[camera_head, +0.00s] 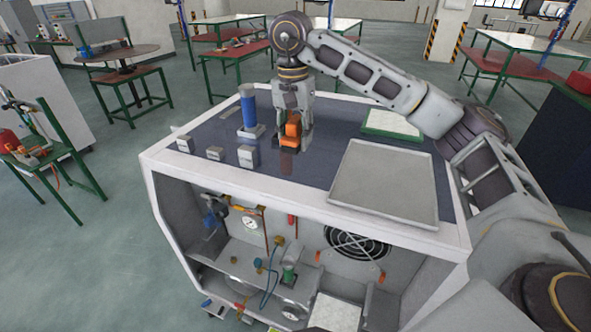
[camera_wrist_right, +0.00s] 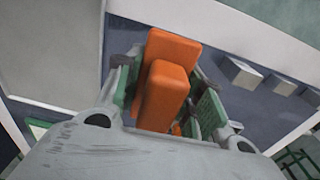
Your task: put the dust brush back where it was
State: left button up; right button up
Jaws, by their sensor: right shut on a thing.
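The dust brush, an orange block-shaped thing (camera_head: 292,128), is between the fingers of my right gripper (camera_head: 291,138), just above or on the dark blue top of the generator cabinet (camera_head: 205,170). In the right wrist view the orange brush (camera_wrist_right: 165,85) fills the space between the green-padded fingers of the right gripper (camera_wrist_right: 165,100), which is shut on it. A dark part shows below the orange in the head view; I cannot tell whether it touches the top. My left gripper is in neither view.
A blue cylinder (camera_head: 248,108) on a grey base stands left of the gripper. Several small grey blocks (camera_head: 248,157) stand near the front left edge. A grey tray (camera_head: 385,184) lies at the right, with a green-edged white pad (camera_head: 392,125) behind it. The middle front is clear.

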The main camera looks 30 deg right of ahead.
send_over(296, 175)
jog(key=shift+f, duration=2.8)
jog(key=shift+f, duration=0.15)
jog(key=shift+f, duration=1.75)
jog(key=shift+f, duration=0.15)
jog(key=o, duration=1.1)
jog(key=shift+s, duration=0.1)
jog(key=shift+c, duration=0.2)
jog(key=shift+r, duration=0.2)
jog(key=r, duration=0.6)
jog(key=shift+a+r, duration=0.15)
jog(key=shift+a, duration=0.05)
jog(key=shift+a+r+p, duration=0.1)
jog(key=shift+r+p, duration=0.3)
jog(key=shift+r, duration=2.4)
